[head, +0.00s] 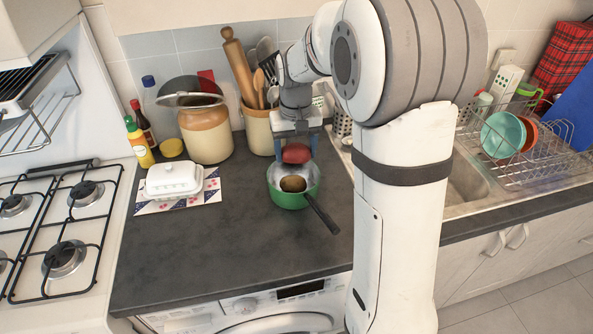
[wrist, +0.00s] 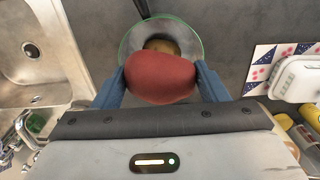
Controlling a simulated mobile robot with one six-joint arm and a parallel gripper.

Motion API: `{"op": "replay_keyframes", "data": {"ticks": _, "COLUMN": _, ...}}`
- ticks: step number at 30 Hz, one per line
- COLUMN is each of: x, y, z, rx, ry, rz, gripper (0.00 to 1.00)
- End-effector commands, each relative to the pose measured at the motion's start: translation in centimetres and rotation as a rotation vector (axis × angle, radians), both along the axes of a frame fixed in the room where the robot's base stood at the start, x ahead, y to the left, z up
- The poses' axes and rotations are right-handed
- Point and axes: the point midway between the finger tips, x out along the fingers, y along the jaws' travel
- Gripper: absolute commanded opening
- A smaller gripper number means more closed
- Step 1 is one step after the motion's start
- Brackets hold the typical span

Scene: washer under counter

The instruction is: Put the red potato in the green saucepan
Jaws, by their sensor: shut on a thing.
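The red potato (head: 296,153) is held between the blue fingers of my gripper (head: 296,146), above the back part of the green saucepan (head: 290,201). In the wrist view the red potato (wrist: 160,77) fills the space between the two fingertips (wrist: 160,82) and covers part of the saucepan (wrist: 196,38). The saucepan stands upright on the dark counter, its black handle (head: 322,215) pointing to the front right. A brown potato (head: 293,184) lies inside the saucepan and shows in the wrist view (wrist: 161,46).
A white butter dish (head: 174,179) sits on a patterned mat left of the saucepan. A utensil crock (head: 257,130) and a large jar (head: 205,132) stand behind. The sink (head: 468,178) and dish rack are at right. The front counter is clear.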

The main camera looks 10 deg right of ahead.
Motion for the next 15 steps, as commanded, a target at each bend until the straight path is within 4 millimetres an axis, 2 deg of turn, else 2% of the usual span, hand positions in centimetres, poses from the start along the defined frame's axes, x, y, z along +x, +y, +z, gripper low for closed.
{"op": "replay_keyframes", "data": {"ticks": 4, "x": -0.1, "y": 0.0, "z": -2.8, "rx": 0.0, "ry": 0.007, "rz": 0.0, "gripper": 0.42}}
{"op": "replay_keyframes", "data": {"ticks": 11, "x": 0.0, "y": 0.0, "z": -5.3, "rx": 0.0, "ry": 0.004, "rz": -0.001, "gripper": 0.42}}
{"op": "replay_keyframes", "data": {"ticks": 15, "x": -0.1, "y": 0.0, "z": -7.3, "rx": 0.0, "ry": 0.005, "rz": -0.001, "gripper": 0.42}}
